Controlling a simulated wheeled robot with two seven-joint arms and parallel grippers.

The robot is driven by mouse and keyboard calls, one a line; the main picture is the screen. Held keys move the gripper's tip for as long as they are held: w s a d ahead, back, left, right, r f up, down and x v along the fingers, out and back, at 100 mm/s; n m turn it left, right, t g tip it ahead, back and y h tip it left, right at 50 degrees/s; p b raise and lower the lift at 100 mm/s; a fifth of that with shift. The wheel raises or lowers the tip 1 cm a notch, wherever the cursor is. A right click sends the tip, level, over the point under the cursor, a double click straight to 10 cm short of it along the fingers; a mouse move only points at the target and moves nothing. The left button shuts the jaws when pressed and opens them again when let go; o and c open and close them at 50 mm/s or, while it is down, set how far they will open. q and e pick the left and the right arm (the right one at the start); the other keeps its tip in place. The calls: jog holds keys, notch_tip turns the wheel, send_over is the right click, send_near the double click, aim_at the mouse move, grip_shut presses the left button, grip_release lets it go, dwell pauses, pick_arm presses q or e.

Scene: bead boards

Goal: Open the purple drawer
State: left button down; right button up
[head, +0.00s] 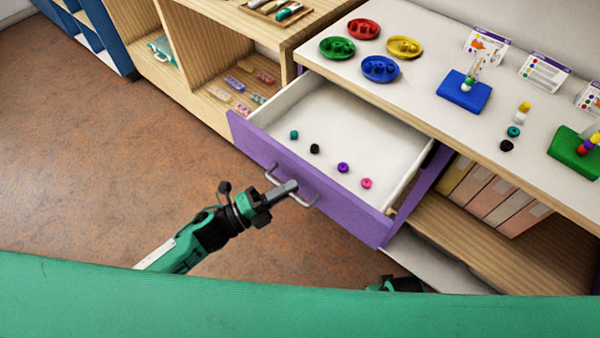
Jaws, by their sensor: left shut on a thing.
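The purple drawer (330,199) stands pulled out from under the white-topped counter, and its white inside shows. Several beads lie loose on its floor: a teal bead (294,135), a black bead (315,148), a purple bead (343,168) and a pink bead (366,183). My left gripper (287,189) is shut on the grey bar handle (308,201) on the drawer's front. My right arm shows only as a small dark and green part at the bottom edge; its jaws cannot be made out.
On the counter (420,102) stand coloured dishes, a blue bead board (464,91), a green bead board (577,151), cards and loose beads. Open wooden shelves (215,60) stand at the left and below right. The brown floor at the left is clear.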

pick_arm(q)
jog(key=s+a, duration=0.2)
jog(key=s, duration=0.1)
jog(key=shift+s+a, duration=0.1)
jog(key=shift+a, duration=0.05)
pick_arm(e)
jog(key=shift+s+d+f, duration=0.25)
jog(key=shift+s+f, duration=0.05)
jog(key=shift+f, duration=0.05)
jog(key=shift+a, duration=0.2)
pick_arm(q)
jog(key=c, duration=1.5)
grip_release()
pick_arm(e)
jog(key=shift+a+r, duration=0.1)
jog(key=shift+a, duration=0.05)
